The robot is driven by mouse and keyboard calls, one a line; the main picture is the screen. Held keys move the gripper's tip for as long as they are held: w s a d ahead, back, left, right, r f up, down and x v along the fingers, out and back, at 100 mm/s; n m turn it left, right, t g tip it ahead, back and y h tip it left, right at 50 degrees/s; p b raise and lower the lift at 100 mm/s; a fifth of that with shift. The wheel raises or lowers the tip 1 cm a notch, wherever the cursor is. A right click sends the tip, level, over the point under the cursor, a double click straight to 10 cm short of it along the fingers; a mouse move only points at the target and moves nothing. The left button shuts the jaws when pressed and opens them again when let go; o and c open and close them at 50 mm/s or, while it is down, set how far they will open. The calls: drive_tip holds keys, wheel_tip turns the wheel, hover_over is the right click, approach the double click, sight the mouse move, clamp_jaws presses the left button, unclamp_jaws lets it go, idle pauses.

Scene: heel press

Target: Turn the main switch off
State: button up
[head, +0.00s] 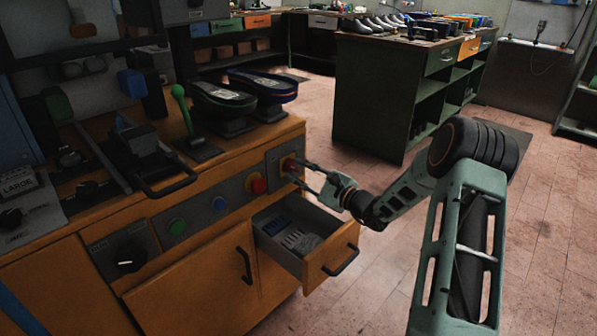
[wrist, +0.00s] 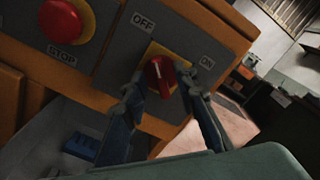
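The main switch is a red rotary knob (wrist: 163,72) on a yellow plate, with OFF at its upper left and ON at its right in the wrist view. A pale line on the knob points up, slightly left, toward the OFF label. In the head view the knob (head: 289,165) is at the right end of the bench's front panel, partly hidden by a fingertip. My gripper (wrist: 165,84) is open, with one finger on each side of the knob. A gap shows at the right finger; contact at the left is unclear. My gripper (head: 293,173) also reaches the panel in the head view.
A red STOP button (wrist: 65,22) sits left of the switch. An open drawer (head: 328,262) with blue items sticks out below my gripper. Green (head: 177,227) and blue (head: 219,203) buttons are further left. Floor is free to the right, before a green workbench (head: 385,95).

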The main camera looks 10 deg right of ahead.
drive_tip(key=v, duration=1.2)
